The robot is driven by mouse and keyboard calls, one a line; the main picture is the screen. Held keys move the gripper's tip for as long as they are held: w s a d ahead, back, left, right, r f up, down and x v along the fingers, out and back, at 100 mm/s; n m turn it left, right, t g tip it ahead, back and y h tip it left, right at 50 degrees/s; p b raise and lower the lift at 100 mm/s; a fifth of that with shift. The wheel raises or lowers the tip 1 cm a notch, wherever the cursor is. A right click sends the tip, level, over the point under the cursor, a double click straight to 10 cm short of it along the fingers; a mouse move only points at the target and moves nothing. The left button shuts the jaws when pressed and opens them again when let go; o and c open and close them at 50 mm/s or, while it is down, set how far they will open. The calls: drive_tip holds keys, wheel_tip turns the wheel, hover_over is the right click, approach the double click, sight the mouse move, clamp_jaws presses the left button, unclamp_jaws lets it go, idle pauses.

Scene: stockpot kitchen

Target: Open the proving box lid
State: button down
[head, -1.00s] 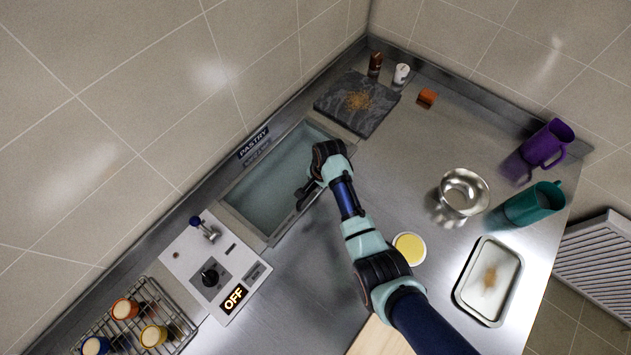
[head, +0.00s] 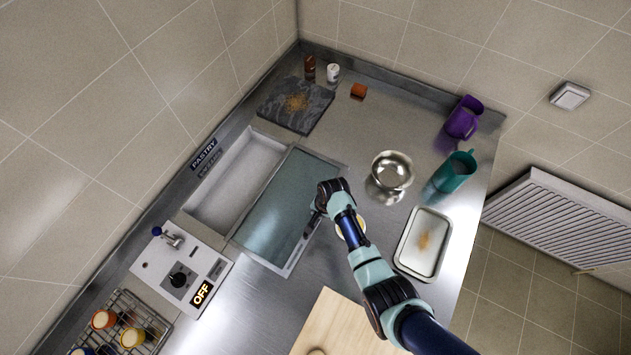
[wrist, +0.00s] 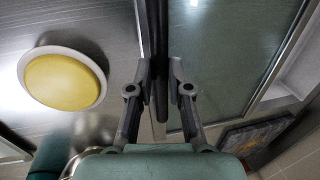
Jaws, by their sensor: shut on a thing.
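The proving box lid (head: 284,212) is a greenish glass panel in a metal frame. It lies slid to the right, over the box's right side and the counter. The open proving box (head: 237,183) shows a pale, empty interior to the left, below the PASTRY sign (head: 204,153). My gripper (head: 316,211) is at the lid's right edge. In the wrist view my gripper (wrist: 159,82) is shut on the dark bar handle (wrist: 157,40) of the lid, with the glass (wrist: 222,55) to its right. The handle is mostly hidden by my gripper in the head view.
A yellow-filled white dish (wrist: 65,82) sits close beside my gripper. A steel bowl (head: 392,170), a tray (head: 424,244) and a teal jug (head: 455,172) stand to the right. A slate board (head: 296,104) lies behind the box. A control panel reading OFF (head: 181,269) is front left.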

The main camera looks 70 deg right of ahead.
drive_tip(key=shift+s+a, duration=0.15)
drive_tip(key=shift+s, duration=0.6)
drive_tip(key=c, duration=1.1)
unclamp_jaws()
wheel_tip(320, 180, up, 12)
drive_tip(key=s, duration=0.2)
drive_tip(key=shift+a, duration=0.3)
drive_tip(key=shift+s+f, duration=0.1)
